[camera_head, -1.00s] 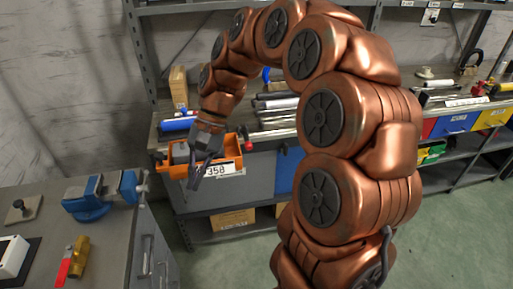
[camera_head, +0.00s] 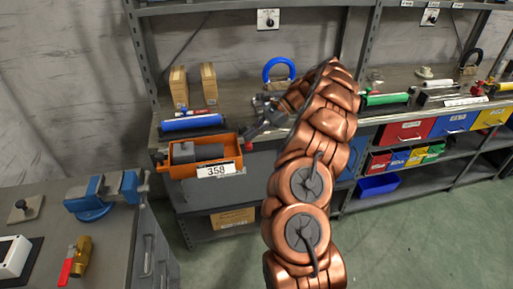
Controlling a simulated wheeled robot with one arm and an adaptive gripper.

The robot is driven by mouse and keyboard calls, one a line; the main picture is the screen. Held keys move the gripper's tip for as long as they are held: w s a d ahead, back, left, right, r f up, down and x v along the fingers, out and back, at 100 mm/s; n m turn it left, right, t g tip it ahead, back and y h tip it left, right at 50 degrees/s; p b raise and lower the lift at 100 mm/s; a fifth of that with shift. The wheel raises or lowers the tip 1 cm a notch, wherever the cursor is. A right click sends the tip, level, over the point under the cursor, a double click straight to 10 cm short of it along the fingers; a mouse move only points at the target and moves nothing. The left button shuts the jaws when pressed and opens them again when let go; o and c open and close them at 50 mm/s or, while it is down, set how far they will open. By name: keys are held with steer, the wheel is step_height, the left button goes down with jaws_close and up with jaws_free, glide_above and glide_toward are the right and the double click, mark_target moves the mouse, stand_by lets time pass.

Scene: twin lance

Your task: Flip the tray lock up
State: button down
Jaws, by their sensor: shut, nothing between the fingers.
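The orange tray (camera_head: 178,172) labelled 358 sits at the left end of the grey shelf and holds a dark grey cylinder (camera_head: 196,152). A small red piece (camera_head: 248,147) shows by the tray's right end; I cannot tell if it is the tray lock or which way it is turned. My gripper (camera_head: 248,136) is shut and empty, pointing down and left just above the red piece, right of the tray. I cannot tell whether it touches the piece.
A blue cylinder (camera_head: 192,123) lies behind the tray, with two cardboard boxes (camera_head: 208,84) farther back. A blue ring (camera_head: 278,70) stands behind my gripper. A bench with a blue vise (camera_head: 103,195) is at the lower left. The floor at right is clear.

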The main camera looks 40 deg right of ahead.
steer(key=s+d+f+m+t, duration=0.1)
steer(key=d+f+m, duration=0.1)
steer(key=d, duration=0.3)
steer(key=s+d+f+m, duration=0.2)
steer(key=d+f, duration=0.2)
steer(key=d, duration=0.1)
steer(key=shift+d+t+h, duration=0.3)
steer(key=shift+d+t, duration=0.1)
steer(key=shift+a+f, duration=0.1)
steer(key=w+a+f+p, duration=0.1)
steer(key=w+a+p, duration=0.2)
steer(key=a+p, duration=0.2)
steer(key=a, duration=0.3)
steer(key=shift+w+a+f, duration=0.25)
steer(key=shift+w+f, duration=0.1)
